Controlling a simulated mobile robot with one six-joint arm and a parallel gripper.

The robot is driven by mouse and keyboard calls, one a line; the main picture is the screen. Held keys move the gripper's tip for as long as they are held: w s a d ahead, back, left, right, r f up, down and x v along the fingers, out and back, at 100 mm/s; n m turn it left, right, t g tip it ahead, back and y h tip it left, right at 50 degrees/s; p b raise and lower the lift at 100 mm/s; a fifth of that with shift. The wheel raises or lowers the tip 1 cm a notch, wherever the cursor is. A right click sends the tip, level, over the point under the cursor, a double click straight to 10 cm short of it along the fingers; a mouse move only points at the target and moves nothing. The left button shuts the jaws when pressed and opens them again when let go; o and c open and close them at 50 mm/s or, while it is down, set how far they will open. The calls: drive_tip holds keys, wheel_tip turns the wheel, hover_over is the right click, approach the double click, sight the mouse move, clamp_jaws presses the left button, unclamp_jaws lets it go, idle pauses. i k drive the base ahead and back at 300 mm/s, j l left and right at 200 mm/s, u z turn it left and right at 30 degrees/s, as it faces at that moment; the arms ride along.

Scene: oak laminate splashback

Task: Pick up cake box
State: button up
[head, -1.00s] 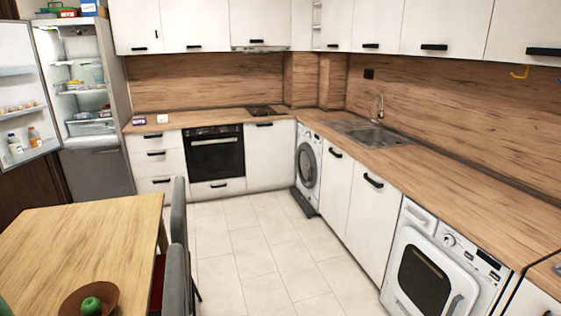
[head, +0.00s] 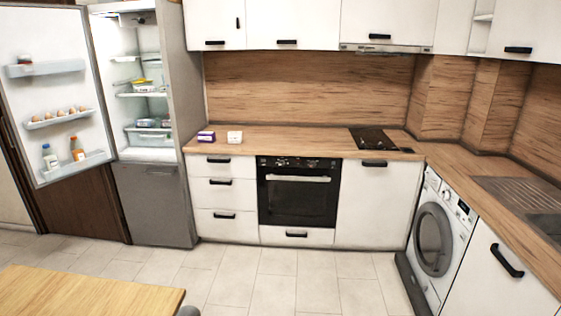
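Two small boxes stand side by side on the left end of the wooden counter, close to the fridge. One is a purple and white box (head: 206,136), and the other is a white box (head: 234,137) just to its right with a small gap. Both are too small here to read, so I cannot tell which is the cake box. My gripper is not in view.
The fridge (head: 178,205) stands left of the counter, its door (head: 52,95) wide open. The wooden counter (head: 300,142) is clear between the boxes and the cooktop (head: 375,138). A table (head: 80,292) is at lower left. Tiled floor (head: 290,270) before the oven (head: 298,193) is free.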

sight(203, 136)
drive_tip(key=i+j+u, duration=0.25)
drive_tip(key=i, duration=0.4)
drive_tip(key=i+u, duration=0.25)
drive_tip(key=i, duration=0.4)
drive_tip(key=i+l+u, duration=0.25)
drive_tip(key=i, duration=0.4)
drive_tip(key=i+l+u, duration=0.25)
drive_tip(key=i, duration=0.4)
drive_tip(key=i+j, duration=0.1)
drive_tip(key=i, duration=0.4)
drive_tip(key=i+j+z, duration=0.15)
drive_tip(key=i, duration=0.35)
drive_tip(key=i+j, duration=0.1)
drive_tip(key=i, duration=0.45)
drive_tip(key=i+j+z, duration=0.1)
drive_tip(key=i, duration=0.4)
drive_tip(key=i+j+z, duration=0.1)
drive_tip(key=i+j, duration=0.2)
drive_tip(key=i, duration=0.15)
drive_tip(key=i+j, duration=0.25)
drive_tip(key=i, duration=0.25)
drive_tip(key=l+z, duration=0.05)
